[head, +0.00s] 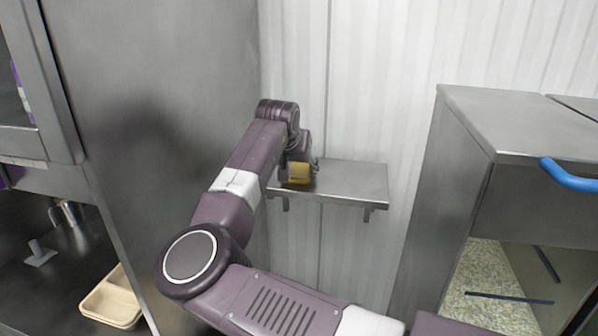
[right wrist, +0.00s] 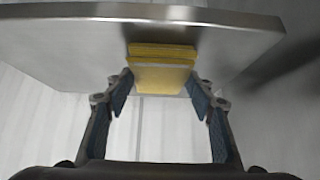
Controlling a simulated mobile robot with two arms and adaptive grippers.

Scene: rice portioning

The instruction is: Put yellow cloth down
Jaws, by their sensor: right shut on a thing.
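The yellow cloth (head: 299,173) is at the left end of a small metal wall shelf (head: 350,182). In the right wrist view the folded yellow cloth (right wrist: 162,72) shows against the shelf (right wrist: 75,45), between the fingertips. My right gripper (head: 301,166) is at the shelf with its jaws shut on the cloth. Its fingers also show in the right wrist view (right wrist: 163,88), one on each side of the cloth. I cannot tell whether the cloth rests on the shelf. My left gripper is not in view.
A tall steel cabinet wall (head: 170,90) stands close on the left of my right arm. A steel unit with a blue handle (head: 568,176) stands at the right. The right part of the shelf is bare. A beige tray (head: 112,300) lies at lower left.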

